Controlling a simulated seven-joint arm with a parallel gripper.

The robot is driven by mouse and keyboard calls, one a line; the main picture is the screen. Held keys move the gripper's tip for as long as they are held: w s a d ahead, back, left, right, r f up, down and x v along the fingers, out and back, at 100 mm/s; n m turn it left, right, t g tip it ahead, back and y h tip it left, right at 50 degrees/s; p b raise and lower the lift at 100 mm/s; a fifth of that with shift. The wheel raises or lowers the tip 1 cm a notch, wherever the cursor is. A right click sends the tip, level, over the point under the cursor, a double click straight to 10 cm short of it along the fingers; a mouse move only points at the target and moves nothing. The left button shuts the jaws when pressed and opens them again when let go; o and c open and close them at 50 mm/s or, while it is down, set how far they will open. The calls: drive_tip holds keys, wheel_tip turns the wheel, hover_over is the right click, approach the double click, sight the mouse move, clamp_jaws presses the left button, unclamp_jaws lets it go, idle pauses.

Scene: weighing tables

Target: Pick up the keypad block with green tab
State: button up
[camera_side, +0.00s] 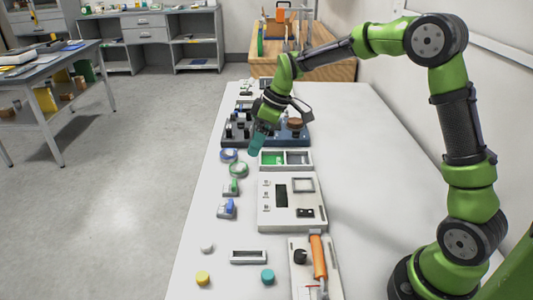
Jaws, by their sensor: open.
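A small light block with a green part (231,187), which looks like the keypad block with green tab, lies near the left edge of the white table; its keys are too small to make out. A similar block with a blue part (227,208) lies just in front of it. My gripper (257,146) is open and points down over the table, behind and to the right of the green-tab block and apart from it. The arm reaches in from the right. The gap between the fingers is hard to see.
A green ring (238,170) and a blue round piece (228,155) lie behind the block. A two-part tray (285,150) and a panel box (291,222) stand to the right. Dark racks (236,143) stand behind. The table's right side is clear.

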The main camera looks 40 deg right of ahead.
drive_tip(key=w+r+n, duration=0.1)
drive_tip(key=n, duration=0.2)
hover_over(234, 182)
drive_tip(key=s+d, duration=0.1)
drive_tip(key=d, duration=0.1)
drive_tip(key=f, duration=1)
drive_tip(key=shift+s+a+f, duration=0.1)
drive_tip(key=shift+s+a, duration=0.1)
drive_tip(key=shift+a, duration=0.05)
drive_tip(key=shift+x, duration=2.7)
drive_tip(key=shift+s, duration=0.1)
drive_tip(key=shift+c, duration=0.2)
